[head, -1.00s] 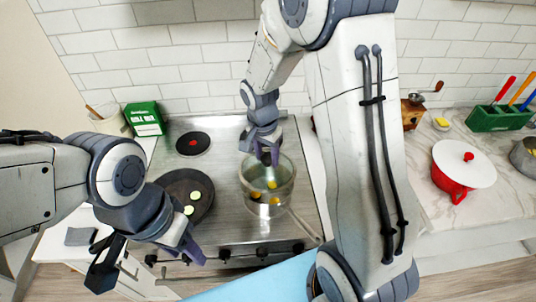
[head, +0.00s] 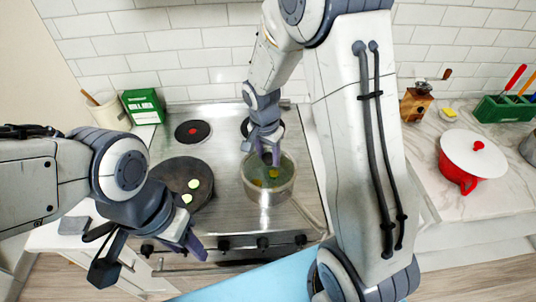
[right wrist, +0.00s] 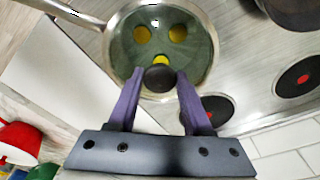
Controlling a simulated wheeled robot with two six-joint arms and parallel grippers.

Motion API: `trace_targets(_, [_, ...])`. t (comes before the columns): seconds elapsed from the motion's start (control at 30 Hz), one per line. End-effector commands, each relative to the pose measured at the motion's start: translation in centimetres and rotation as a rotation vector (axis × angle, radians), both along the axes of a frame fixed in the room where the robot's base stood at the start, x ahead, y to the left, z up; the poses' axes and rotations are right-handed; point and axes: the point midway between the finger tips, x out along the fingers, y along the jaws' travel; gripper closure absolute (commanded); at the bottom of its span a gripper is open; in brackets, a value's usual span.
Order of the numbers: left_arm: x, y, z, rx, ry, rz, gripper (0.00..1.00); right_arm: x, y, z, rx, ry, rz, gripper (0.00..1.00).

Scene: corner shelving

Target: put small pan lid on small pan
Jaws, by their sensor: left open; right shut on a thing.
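The small pan (head: 268,194) is a steel pan with yellow pieces inside, standing on the front right of the stove. The small pan lid (head: 284,168) is clear glass and lies level over the pan's mouth, its rim appearing to meet the pan's rim. I cannot tell whether it is fully seated. My right gripper (head: 268,157) is above the lid. In the right wrist view its purple fingers (right wrist: 158,76) are shut on the lid's dark knob (right wrist: 160,79), and the glass (right wrist: 140,55) covers the pan. My left gripper (head: 148,256) is open and empty, in front of the stove.
A dark pan (head: 168,176) with pale green slices sits left of the small pan. The small pan's handle (head: 308,216) points to the front right. A red pot (head: 458,178) with a white lid stands on the right counter. A green box (head: 144,107) stands behind left.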

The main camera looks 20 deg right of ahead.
Motion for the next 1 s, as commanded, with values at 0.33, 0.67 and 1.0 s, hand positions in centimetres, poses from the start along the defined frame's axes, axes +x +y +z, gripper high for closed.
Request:
trace_targets(0.33, [0.0,0.0,-0.01,0.0,0.0,0.0,0.5,0.02,-0.01,0.02,0.001,-0.001,0.0,1.0])
trace_targets(0.67, [0.0,0.0,-0.32,0.0,0.0,0.0,0.5,-0.03,0.03,-0.16,0.0,0.0,0.0,1.0])
trace_targets(1.0, [0.0,0.0,-0.3,0.0,0.0,0.0,0.5,-0.03,0.03,-0.15,0.0,0.0,0.0,0.15])
